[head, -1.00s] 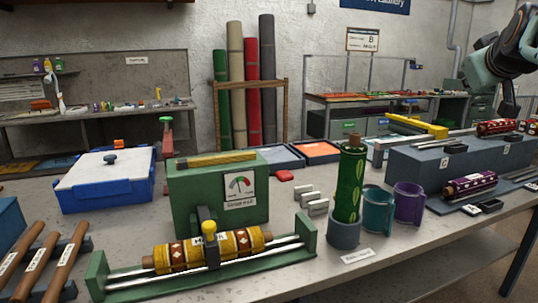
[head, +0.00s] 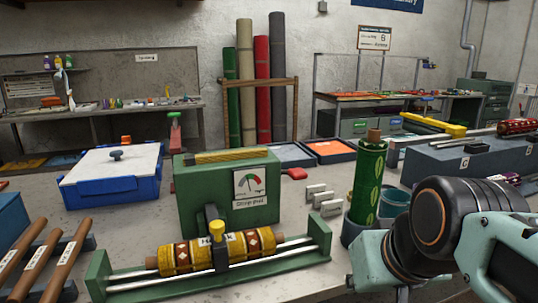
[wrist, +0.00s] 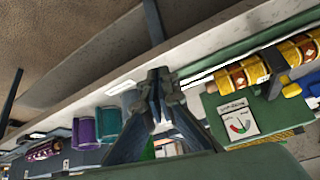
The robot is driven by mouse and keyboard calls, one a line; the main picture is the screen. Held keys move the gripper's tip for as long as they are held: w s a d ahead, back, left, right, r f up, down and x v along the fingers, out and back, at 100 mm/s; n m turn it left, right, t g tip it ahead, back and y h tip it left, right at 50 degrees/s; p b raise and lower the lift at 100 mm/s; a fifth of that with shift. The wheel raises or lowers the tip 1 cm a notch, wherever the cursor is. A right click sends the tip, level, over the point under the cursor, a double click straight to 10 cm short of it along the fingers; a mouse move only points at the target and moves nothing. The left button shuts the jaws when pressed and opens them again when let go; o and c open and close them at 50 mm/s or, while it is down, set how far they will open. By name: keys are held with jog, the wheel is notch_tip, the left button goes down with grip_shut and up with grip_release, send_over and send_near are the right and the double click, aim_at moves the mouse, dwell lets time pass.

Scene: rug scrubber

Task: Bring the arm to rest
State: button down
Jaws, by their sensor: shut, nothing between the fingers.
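My gripper (wrist: 160,95) shows in the wrist view with its fingers together and nothing between them. It hangs over the front part of the workbench, between the green gauge box (wrist: 238,119) and the teal cup (wrist: 108,124). In the head view my arm fills the lower right, and the gripper itself is out of that picture. The arm hides part of the bench and the cups there.
A green roll (head: 368,185) stands upright in a holder close to my arm. A yellow patterned roll (head: 210,250) lies in a green cradle (head: 318,238). A blue bin (head: 110,190) with a white lid stands left. A grey block (head: 440,165) stands right.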

jog(key=s+a+f, duration=0.1)
jog(key=s+f, duration=0.3)
notch_tip(320, 180, up, 24)
jog(key=g+p, duration=0.1)
jog(key=p, duration=2.3)
jog(key=shift+w+h, duration=0.2)
jog(key=shift+h, duration=0.1)
